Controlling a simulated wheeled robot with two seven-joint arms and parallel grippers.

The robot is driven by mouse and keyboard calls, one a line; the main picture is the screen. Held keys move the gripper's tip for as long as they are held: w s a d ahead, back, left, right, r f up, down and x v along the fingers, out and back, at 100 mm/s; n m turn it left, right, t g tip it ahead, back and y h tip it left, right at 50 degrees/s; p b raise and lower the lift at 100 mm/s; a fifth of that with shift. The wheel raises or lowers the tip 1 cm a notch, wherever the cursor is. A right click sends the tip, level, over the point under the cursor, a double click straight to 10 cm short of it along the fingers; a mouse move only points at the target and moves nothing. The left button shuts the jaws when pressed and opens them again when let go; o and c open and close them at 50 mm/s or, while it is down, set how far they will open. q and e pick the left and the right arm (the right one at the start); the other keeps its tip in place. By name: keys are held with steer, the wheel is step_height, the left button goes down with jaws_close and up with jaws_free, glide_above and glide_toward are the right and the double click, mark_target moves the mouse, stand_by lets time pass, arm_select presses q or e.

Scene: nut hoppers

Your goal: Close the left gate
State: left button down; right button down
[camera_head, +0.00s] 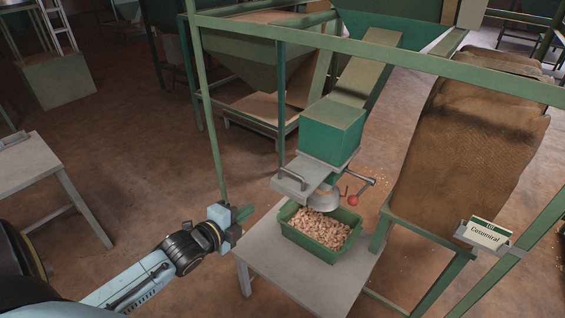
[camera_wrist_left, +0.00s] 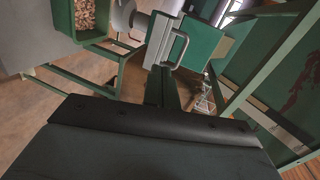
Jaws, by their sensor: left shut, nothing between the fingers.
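The gate is a grey sliding plate (camera_head: 306,172) with a bar handle (camera_head: 290,178), under the green chute box (camera_head: 332,130). The plate juts out to the left of the round grey spout (camera_head: 323,198). In the left wrist view the plate (camera_wrist_left: 156,42) and its handle (camera_wrist_left: 178,50) show above my gripper. My left gripper (camera_head: 244,214) is shut and empty, below and left of the handle and apart from it. In the left wrist view it (camera_wrist_left: 161,88) points toward the plate. My right gripper is not in view.
A green bin (camera_head: 308,251) of nuts stands under the spout on a grey table (camera_head: 262,256). A lever with a red knob (camera_head: 353,200) is right of the spout. Green frame posts (camera_head: 212,140) stand near my left arm. A brown sack (camera_head: 470,130) is at right.

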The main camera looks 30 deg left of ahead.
arm_select(q)
step_height(320, 180, up, 5)
steer(key=m, duration=0.1)
glide_toward(289, 173)
steer(key=shift+t+h, duration=0.3)
steer(key=shift+t, duration=0.1)
steer(key=x, duration=0.5)
steer(key=shift+w+a+f, duration=0.1)
steer(key=shift+w+f, duration=0.05)
steer(key=shift+f, duration=0.25)
steer(key=shift+w+f, duration=0.15)
steer(key=shift+w, duration=0.55)
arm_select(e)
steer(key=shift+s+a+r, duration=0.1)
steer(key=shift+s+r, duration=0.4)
